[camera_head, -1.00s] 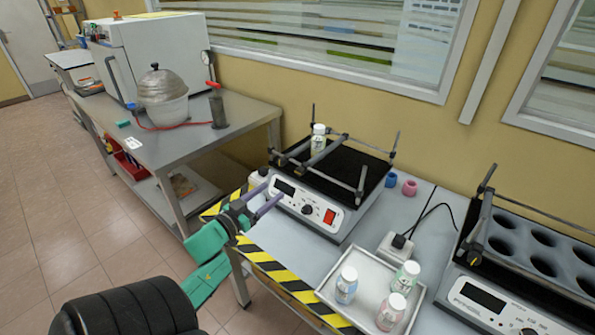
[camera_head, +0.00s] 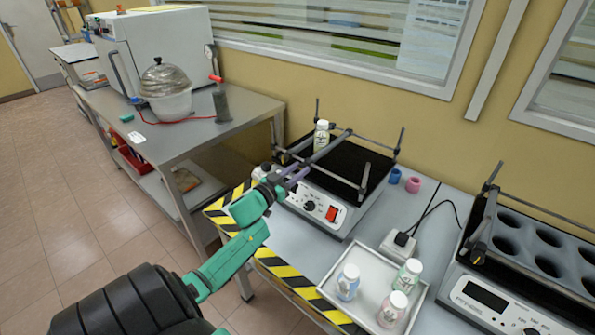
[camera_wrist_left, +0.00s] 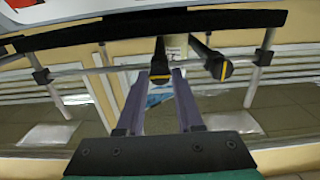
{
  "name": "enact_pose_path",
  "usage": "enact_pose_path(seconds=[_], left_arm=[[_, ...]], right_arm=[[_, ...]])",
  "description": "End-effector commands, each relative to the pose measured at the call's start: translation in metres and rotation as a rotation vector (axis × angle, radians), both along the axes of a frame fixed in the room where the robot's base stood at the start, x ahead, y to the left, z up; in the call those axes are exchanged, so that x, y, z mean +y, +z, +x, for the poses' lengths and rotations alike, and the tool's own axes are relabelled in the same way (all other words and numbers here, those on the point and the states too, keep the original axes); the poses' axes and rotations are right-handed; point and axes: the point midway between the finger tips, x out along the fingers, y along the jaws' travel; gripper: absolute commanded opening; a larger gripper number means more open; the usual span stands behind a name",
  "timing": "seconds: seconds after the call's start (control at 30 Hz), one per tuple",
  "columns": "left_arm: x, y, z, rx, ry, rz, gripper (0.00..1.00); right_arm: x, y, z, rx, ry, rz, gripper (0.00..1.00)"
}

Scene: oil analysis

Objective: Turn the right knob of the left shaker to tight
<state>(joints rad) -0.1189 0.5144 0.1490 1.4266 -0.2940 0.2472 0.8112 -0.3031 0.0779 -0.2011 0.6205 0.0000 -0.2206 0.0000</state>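The left shaker (camera_head: 345,192) has a black platform with grey clamp bars, and a white front with a dial and a red switch. My left gripper (camera_head: 298,174) is at its front left edge, above the front panel, and partly hides the bar ends there. In the left wrist view a black knob (camera_wrist_left: 160,68) with a yellow mark sits between the purple tips of my open gripper (camera_wrist_left: 160,78), with no clear contact. A second black knob (camera_wrist_left: 219,68) with a yellow mark is to its right in that picture, outside the fingers. My right gripper is not in view.
A white-capped bottle (camera_head: 321,136) stands on the left shaker. A white tray (camera_head: 333,284) with several capped bottles lies in front right. Another shaker (camera_head: 480,296) with a holed rack is at the right. Blue (camera_head: 395,176) and pink (camera_head: 413,184) small parts lie between them.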

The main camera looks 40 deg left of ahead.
Motion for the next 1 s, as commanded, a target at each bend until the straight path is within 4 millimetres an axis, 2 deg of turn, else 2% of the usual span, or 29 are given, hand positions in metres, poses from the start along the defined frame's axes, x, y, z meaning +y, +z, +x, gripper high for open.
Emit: enact_pose_path(seconds=[0.27, 0.47, 1.0], left_arm=[[0.0, 0.0, 0.0, 0.0, 0.0, 0.02, 0.0], [0.0, 0.0, 0.0, 0.002, 0.0, 0.098, 0.0], [-0.002, -0.002, 0.0, 0.012, -0.001, 0.558, 0.0]], right_arm=[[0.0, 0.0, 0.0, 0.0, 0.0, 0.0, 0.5], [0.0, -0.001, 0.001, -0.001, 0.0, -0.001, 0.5], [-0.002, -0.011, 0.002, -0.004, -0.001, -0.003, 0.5]])
